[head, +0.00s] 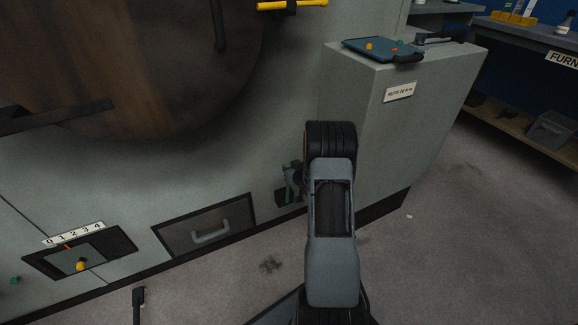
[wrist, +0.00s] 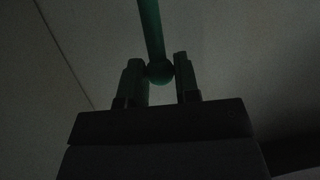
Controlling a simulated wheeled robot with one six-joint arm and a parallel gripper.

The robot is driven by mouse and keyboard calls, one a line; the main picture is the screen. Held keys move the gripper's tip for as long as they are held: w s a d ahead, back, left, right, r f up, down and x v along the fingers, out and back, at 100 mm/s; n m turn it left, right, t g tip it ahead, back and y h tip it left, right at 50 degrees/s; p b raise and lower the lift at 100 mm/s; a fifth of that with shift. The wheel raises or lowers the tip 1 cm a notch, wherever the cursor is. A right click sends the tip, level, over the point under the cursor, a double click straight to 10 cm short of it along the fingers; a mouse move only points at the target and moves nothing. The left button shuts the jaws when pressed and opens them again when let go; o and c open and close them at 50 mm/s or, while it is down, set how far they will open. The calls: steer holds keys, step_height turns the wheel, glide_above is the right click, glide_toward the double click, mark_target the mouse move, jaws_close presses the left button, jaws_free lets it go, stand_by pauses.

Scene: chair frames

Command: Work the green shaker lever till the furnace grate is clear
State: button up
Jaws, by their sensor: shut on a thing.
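The green shaker lever (wrist: 151,28) comes down from the top of the wrist view and ends in a round ball knob (wrist: 159,73). My gripper (wrist: 158,68) has one finger on each side of this knob and is shut on it. In the head view a small green part (head: 289,183) shows low on the grey furnace front, just left of my arm. The furnace grate is not visible in either view.
A panel with a handle (head: 211,232) sits low on the furnace. Left of it is a 0-to-4 scale (head: 74,234) above a recess with a yellow knob (head: 81,266). A grey cabinet (head: 425,110) stands right of my arm. Floor at the right is mostly clear.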

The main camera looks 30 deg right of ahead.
steer(key=s+a+f, duration=0.1)
steer(key=s, duration=0.6)
steer(key=shift+s+f, duration=0.3)
steer(key=shift+f, duration=0.1)
steer(key=shift+b, duration=0.3)
steer(key=shift+s+a+f+b, duration=0.1)
steer(key=shift+s+f+b, duration=0.25)
steer(key=shift+s, duration=0.4)
steer(key=shift+s+a+f+b, duration=0.1)
steer(key=shift+s+f+b, duration=0.2)
steer(key=shift+s+f, duration=0.35)
steer(key=shift+s+a+f+b, duration=0.1)
steer(key=shift+s+f+b, duration=0.2)
steer(key=shift+s, duration=0.6)
steer(key=w+d+r+p, duration=0.1)
steer(key=w+r, duration=0.3)
steer(key=w, duration=0.5)
steer(key=shift+d, duration=0.15)
steer(key=shift+w, duration=0.1)
